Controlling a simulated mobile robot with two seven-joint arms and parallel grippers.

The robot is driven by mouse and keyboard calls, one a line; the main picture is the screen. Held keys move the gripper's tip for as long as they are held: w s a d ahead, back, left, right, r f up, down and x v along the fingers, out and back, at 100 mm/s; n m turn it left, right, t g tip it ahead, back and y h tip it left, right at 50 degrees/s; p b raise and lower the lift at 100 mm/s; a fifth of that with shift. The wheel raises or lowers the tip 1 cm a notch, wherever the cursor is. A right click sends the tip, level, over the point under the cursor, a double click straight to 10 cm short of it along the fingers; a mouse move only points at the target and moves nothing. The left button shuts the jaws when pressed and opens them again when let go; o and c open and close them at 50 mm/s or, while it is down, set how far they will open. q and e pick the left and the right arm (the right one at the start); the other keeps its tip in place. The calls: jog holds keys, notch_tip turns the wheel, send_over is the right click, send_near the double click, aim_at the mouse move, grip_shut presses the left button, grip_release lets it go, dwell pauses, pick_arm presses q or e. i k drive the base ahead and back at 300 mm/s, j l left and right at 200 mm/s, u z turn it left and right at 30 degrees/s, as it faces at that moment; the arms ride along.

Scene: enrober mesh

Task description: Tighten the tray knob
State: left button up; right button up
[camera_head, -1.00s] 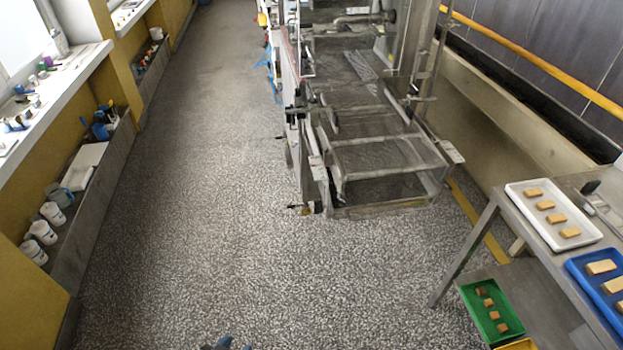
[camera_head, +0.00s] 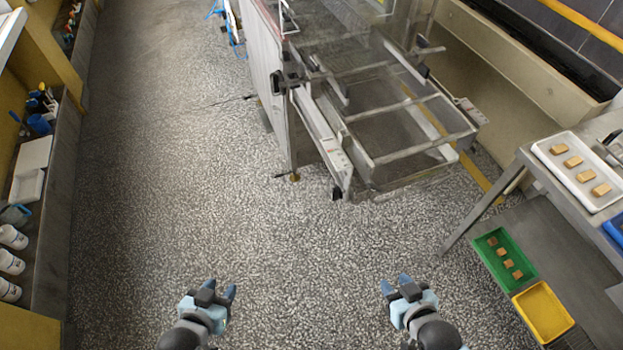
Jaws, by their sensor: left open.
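The enrober (camera_head: 310,120) stands ahead at the upper centre, with its mesh and frame bars and a tray-like mesh section (camera_head: 410,170) at its near end. A small dark knob-like part (camera_head: 336,193) sits at its near lower left corner, and a black fitting (camera_head: 279,82) is on its left side; I cannot tell which is the tray knob. My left gripper (camera_head: 220,288) is open and empty over the floor at the lower centre-left. My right gripper (camera_head: 395,284) is open and empty at the lower centre-right. Both are well short of the enrober.
At right a metal table (camera_head: 540,158) carries a white tray (camera_head: 553,160) and a blue tray (camera_head: 616,230). A green tray (camera_head: 488,258) and a yellow tray (camera_head: 542,312) lie on its lower shelf. A shelf (camera_head: 55,200) with mugs lines the left wall. The floor between is clear.

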aim_at(337, 193)
jog(key=i+j, duration=0.1)
jog(key=j, duration=0.7)
jog(key=j+z, duration=0.1)
jog(key=j, duration=0.7)
jog(key=i, duration=0.05)
